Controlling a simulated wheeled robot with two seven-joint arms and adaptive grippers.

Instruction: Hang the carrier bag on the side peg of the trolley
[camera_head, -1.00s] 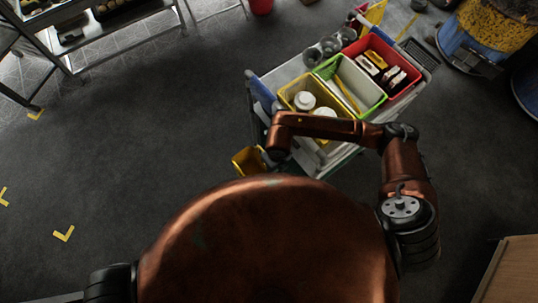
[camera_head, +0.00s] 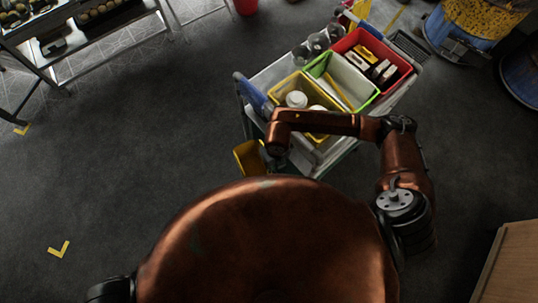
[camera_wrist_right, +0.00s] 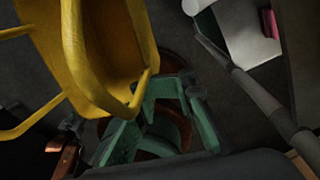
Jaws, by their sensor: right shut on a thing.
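The yellow carrier bag (camera_head: 247,157) hangs at the near left corner of the trolley (camera_head: 274,73) in the head view. In the right wrist view the bag (camera_wrist_right: 100,50) fills the upper left, with its looped handle strap towards the fingers. My right gripper (camera_wrist_right: 150,112) has green fingers, shut on the bag near the strap; in the head view it is mostly hidden under my forearm. I cannot tell the side peg apart in either view. A grey trolley rail (camera_wrist_right: 245,85) runs diagonally on the right of the wrist view. My left gripper is out of view.
The trolley top carries a yellow bin (camera_head: 290,86), a green-rimmed bin (camera_head: 360,85) and a red bin (camera_head: 401,68). A blue barrel (camera_head: 455,42) stands beyond it. A metal rack (camera_head: 80,47) is far left. The floor left of the trolley is clear.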

